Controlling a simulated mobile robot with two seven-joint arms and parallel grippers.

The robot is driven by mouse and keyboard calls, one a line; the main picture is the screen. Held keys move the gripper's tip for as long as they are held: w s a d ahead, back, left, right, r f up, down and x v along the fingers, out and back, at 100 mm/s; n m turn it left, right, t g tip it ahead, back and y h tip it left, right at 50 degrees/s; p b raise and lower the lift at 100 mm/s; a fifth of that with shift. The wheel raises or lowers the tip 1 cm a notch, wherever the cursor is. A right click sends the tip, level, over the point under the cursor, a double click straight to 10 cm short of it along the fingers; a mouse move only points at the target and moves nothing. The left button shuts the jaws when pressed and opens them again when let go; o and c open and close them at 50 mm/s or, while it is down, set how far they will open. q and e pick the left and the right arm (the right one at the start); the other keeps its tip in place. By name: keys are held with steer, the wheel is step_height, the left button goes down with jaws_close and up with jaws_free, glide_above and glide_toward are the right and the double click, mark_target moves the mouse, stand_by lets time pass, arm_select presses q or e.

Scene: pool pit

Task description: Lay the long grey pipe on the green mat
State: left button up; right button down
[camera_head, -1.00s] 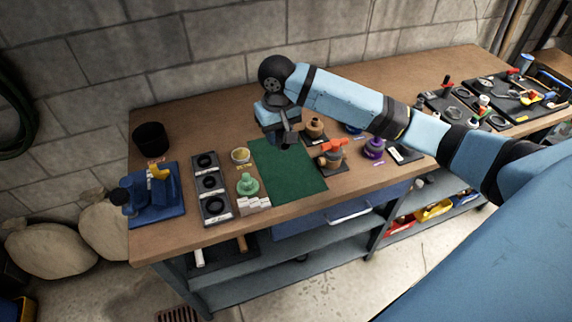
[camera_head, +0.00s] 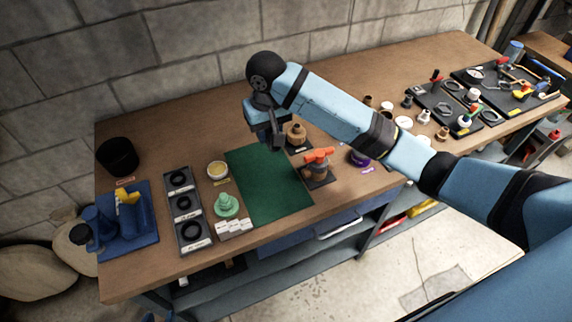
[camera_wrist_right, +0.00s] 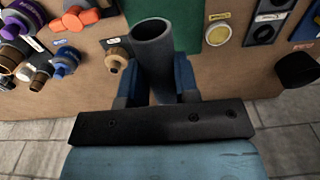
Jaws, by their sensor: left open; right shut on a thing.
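My right gripper (camera_head: 272,146) is over the back right corner of the green mat (camera_head: 272,190) in the head view. In the right wrist view, its two blue fingers (camera_wrist_right: 160,88) are shut on the long grey pipe (camera_wrist_right: 153,40), one on each side. The pipe's hollow end shows beyond the fingers; its other end is hidden. In the head view the pipe is hidden or too dark to make out. The mat lies flat and its visible part is bare. My left gripper is not in view.
An orange-handled valve (camera_head: 318,160) stands close by the mat's right edge, and a brass fitting (camera_head: 297,133) at its back right. A green stepped piece (camera_head: 227,205) and a yellow dish (camera_head: 218,169) stand left. A blue vise (camera_head: 112,222) is at the far left.

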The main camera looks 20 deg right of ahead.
steer(key=shift+a, duration=0.15)
glide_above(272, 187)
step_height(272, 187, down, 14)
steer(key=shift+f+p, duration=0.25)
steer(key=shift+p, duration=0.1)
steer(key=shift+f, duration=2.6)
steer(key=c, duration=0.8)
jaws_free()
step_height(272, 187, up, 12)
steer(key=shift+s, duration=0.35)
